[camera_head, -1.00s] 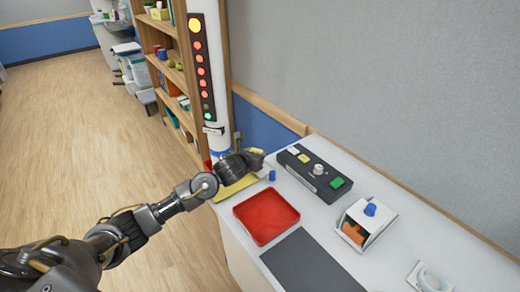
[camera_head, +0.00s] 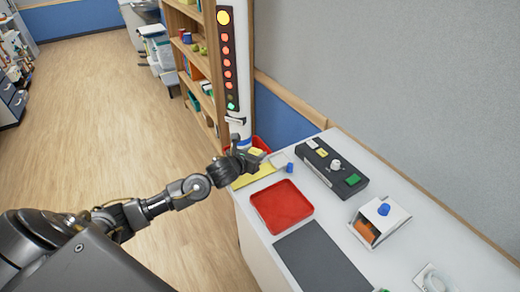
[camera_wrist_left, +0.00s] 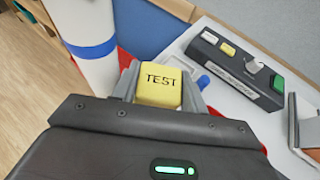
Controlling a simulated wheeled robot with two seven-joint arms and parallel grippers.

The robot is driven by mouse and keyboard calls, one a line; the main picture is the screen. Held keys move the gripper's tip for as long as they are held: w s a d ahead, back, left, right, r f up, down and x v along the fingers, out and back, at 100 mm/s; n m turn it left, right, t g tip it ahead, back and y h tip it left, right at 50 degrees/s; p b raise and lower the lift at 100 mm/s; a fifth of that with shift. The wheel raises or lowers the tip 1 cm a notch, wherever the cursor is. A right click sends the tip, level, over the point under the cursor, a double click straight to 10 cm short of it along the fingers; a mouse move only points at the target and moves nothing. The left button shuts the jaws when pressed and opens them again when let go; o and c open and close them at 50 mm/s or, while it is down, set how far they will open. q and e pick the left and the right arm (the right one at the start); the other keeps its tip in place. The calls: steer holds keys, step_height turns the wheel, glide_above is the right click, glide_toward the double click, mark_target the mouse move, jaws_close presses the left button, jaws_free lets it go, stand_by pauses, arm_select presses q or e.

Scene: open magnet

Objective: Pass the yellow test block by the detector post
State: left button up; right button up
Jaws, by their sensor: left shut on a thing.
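My left gripper (camera_head: 249,156) is shut on the yellow test block (camera_wrist_left: 160,86), which reads TEST in the left wrist view; a little of its yellow shows in the head view. The detector post (camera_head: 240,95) is a white column with a blue band and a dark light panel. A large yellow light is lit at the top, several red ones below, and a green one at the bottom. The gripper is close to the post's lower part, in front of it; the exact gap cannot be told. In the left wrist view the post (camera_wrist_left: 88,38) stands left of the block. My right gripper is not in view.
The white table holds a yellow mat (camera_head: 257,178) under the gripper, a red tray (camera_head: 281,206), a dark mat (camera_head: 320,262), a black control box (camera_head: 331,167), a small blue piece (camera_head: 290,167) and a white holder with a blue knob (camera_head: 381,221). A bookshelf (camera_head: 190,60) stands behind.

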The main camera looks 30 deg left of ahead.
arm_select(q)
steer(key=shift+s+a+p, duration=0.3)
steer(key=shift+s+a, duration=0.3)
steer(key=shift+s, duration=0.35)
steer(key=shift+s+a+p, duration=0.3)
steer(key=shift+s+a, duration=0.25)
steer(key=shift+s, duration=0.35)
stand_by(0.3)
